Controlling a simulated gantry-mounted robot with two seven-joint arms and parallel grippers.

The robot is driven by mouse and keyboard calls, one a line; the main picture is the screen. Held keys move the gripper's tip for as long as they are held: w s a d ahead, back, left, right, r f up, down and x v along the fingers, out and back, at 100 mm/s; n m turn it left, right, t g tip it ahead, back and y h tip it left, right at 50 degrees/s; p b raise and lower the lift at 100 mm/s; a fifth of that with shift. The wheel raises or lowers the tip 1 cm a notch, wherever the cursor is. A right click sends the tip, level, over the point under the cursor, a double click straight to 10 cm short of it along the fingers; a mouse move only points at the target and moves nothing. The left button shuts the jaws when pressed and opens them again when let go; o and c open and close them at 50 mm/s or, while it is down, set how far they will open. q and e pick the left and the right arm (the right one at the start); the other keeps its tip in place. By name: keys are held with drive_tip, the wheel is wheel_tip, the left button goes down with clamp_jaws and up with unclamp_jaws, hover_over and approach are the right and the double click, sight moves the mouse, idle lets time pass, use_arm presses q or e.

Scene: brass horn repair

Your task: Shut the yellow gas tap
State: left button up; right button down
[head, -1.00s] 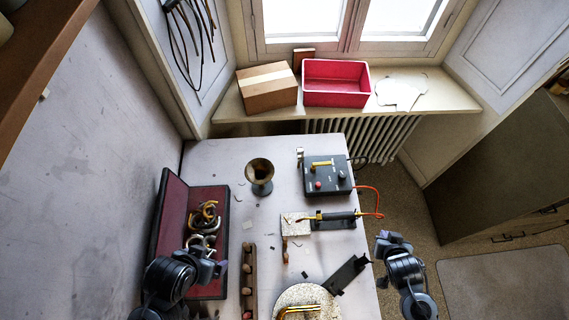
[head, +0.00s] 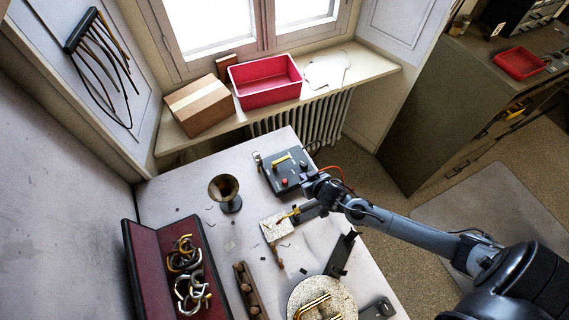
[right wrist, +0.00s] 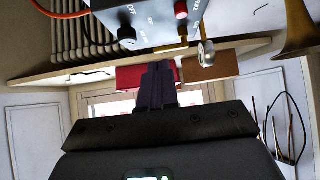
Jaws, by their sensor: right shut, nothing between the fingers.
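The yellow gas tap (head: 281,160) is a flat bar on top of the dark control box (head: 271,178). In the right wrist view the box is upside down, with an OFF label, a black knob (right wrist: 127,36) and a red button (right wrist: 181,10). The yellow tap (right wrist: 172,47) shows at the box's edge. My right gripper (head: 311,183) is beside the box's right front corner. In the right wrist view its dark fingers (right wrist: 158,72) are shut and empty, just short of the tap in the picture; I cannot tell if they touch the box. My left gripper is out of view.
A torch with an orange hose (head: 335,172) lies partly hidden under my right arm. A small brass horn bell (head: 225,190) stands left of the box. A round speckled disc (head: 318,284) is at front.

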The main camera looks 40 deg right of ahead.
drive_tip(key=x, duration=0.9)
drive_tip(key=shift+w+d+f, duration=0.1)
drive_tip(key=shift+w+f, duration=0.05)
drive_tip(key=shift+w, duration=0.1)
drive_tip(key=w, duration=0.3)
drive_tip(key=shift+d+f, duration=0.1)
drive_tip(key=shift+d, duration=0.1)
drive_tip(key=shift+w+d, duration=0.15)
drive_tip(key=shift+w, duration=0.45)
